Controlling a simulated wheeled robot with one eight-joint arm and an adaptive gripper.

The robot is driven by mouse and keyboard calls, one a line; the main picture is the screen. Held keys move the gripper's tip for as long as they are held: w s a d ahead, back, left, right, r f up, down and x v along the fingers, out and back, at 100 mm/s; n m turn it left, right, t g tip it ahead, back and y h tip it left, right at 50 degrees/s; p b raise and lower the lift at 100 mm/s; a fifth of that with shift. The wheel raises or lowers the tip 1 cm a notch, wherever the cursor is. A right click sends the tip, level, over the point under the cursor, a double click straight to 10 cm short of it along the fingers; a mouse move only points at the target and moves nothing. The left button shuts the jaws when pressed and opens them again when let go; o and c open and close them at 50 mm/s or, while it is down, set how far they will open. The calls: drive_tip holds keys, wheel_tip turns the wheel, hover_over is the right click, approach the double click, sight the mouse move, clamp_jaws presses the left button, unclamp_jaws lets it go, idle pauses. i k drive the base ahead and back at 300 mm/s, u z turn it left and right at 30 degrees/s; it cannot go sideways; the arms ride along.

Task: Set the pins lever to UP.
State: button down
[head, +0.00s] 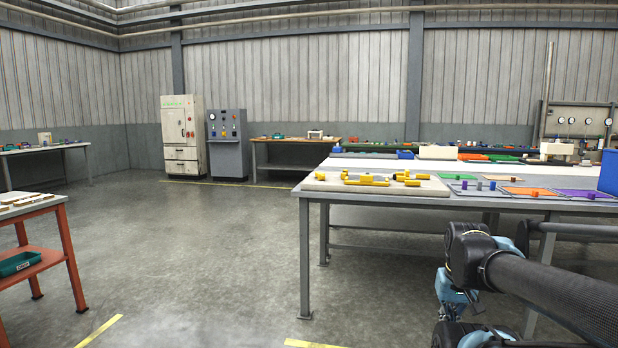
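I cannot make out a lever marked as the pins lever in the head view. A grey control cabinet (227,143) with gauges and small red and dark knobs stands far off against the back wall, left of centre. Its controls are too small to tell apart or to read a setting. My arm crosses the lower right corner, in front of the long workbench.
A cream cabinet (183,136) stands left of the grey one. A long workbench (312,192) with yellow parts fills the right. An orange-framed table (72,257) is at the left edge. A wooden bench (262,158) is at the back. The floor between is clear.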

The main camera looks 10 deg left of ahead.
sight(321, 176)
drive_tip(key=k, duration=0.8)
drive_tip(key=u, duration=0.15)
drive_tip(key=i, duration=0.35)
drive_tip(key=u, duration=0.6)
drive_tip(key=i, duration=1.65)
drive_tip(key=z, duration=0.15)
